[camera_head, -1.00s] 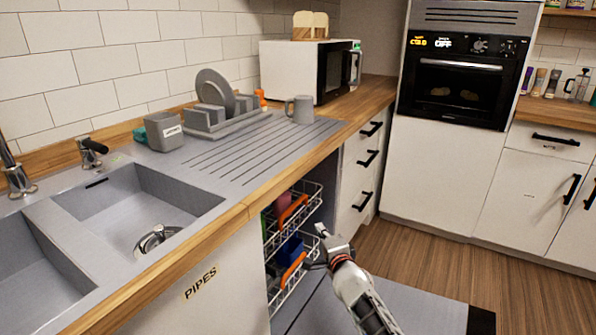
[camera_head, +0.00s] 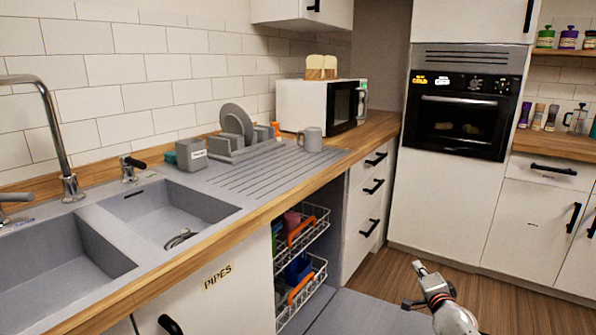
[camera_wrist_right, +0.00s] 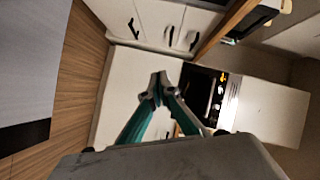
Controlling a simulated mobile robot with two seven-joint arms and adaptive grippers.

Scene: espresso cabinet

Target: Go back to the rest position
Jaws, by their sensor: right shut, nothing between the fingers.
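My right gripper (camera_head: 418,270) is at the lower right of the head view, above the floor and to the right of the open dishwasher. It is shut and empty. In the right wrist view its two fingers (camera_wrist_right: 160,82) meet at their tips, with cabinet fronts and the oven beyond them. The gripper touches nothing that I can see. My left gripper is not in view.
The open dishwasher's racks (camera_head: 303,252) hold several colourful items, and its lowered door (camera_head: 365,312) juts over the floor. The sink counter (camera_head: 225,205) runs along the left. The oven (camera_head: 462,115) is ahead. Wooden floor (camera_head: 500,302) lies clear at right.

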